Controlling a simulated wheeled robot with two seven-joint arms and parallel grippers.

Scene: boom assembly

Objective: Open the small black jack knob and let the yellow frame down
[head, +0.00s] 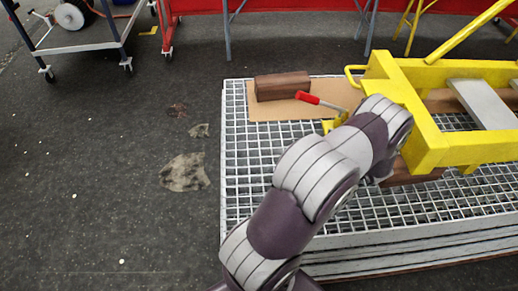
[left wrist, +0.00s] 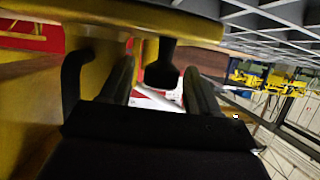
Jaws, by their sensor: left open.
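The yellow frame (head: 433,145) rests over the metal grating at the right of the head view. Its yellow surface (left wrist: 100,60) fills the left of the left wrist view, with a yellow plate across the top. A black knob (left wrist: 163,72) on a short stem hangs from that plate in this view. My left gripper (left wrist: 160,92) is open, with one finger on each side of the knob. I cannot tell whether the fingers touch it. A bent black handle (left wrist: 74,78) is beside the left finger. In the head view my arm hides the gripper and knob. My right gripper is out of view.
The grating platform (head: 240,190) carries a brown board (head: 262,108), a wooden block (head: 283,86) and a red-handled bar (head: 308,97). Another wooden block (head: 415,176) is under the frame. A wheeled cart (head: 75,47) stands at the upper left. The floor left of the platform is mostly clear.

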